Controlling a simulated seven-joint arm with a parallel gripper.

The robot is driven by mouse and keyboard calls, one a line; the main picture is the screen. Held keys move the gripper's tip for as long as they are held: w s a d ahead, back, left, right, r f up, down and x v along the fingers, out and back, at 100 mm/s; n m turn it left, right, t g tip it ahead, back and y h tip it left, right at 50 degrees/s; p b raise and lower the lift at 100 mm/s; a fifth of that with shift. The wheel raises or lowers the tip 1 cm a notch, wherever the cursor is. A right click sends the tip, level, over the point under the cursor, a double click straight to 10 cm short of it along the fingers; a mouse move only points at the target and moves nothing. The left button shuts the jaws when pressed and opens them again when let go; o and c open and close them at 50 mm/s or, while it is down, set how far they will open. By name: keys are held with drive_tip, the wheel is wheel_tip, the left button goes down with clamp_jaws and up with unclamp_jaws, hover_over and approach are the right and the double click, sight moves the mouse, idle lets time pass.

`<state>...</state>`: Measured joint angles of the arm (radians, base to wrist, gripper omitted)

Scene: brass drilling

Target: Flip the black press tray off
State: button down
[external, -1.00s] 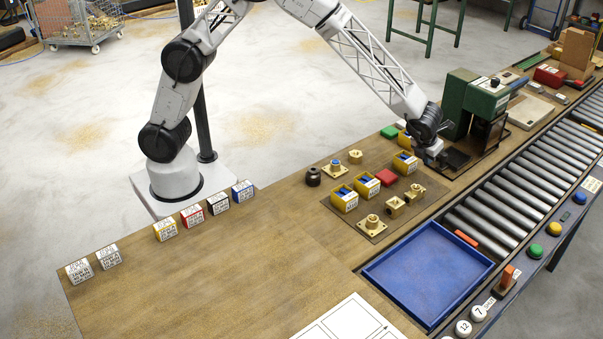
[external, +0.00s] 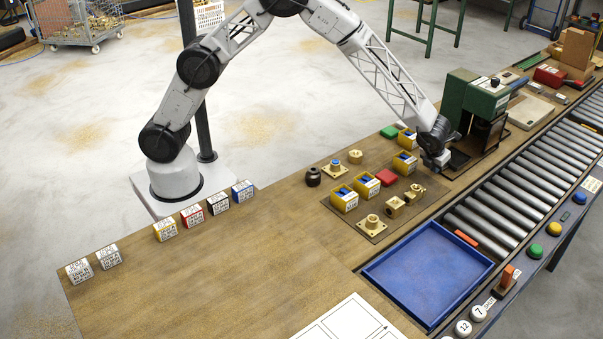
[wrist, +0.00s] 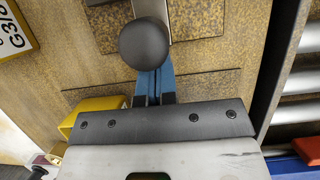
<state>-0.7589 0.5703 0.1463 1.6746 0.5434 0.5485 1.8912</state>
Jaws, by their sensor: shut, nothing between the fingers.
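The green press (external: 475,105) stands on the bench at the right in the external view. Its black tray (external: 460,158) lies low at its front, partly hidden by my wrist. My gripper (external: 438,165) is down at the tray's near left side. In the wrist view my gripper's blue fingers (wrist: 155,86) are shut and empty. A black ball knob (wrist: 144,44) on a grey bar (wrist: 152,8) overlaps the fingers in the picture. I cannot tell whether they touch.
The front bench is largely clear.

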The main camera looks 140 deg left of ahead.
sight(453, 159)
drive_tip(key=shift+a, duration=0.15)
drive_tip(key=a, duration=1.2)
drive_tip(key=shift+a, duration=0.2)
drive_tip(key=shift+d, duration=0.15)
drive_tip(key=shift+d, duration=1.85)
drive_tip(key=v, duration=1)
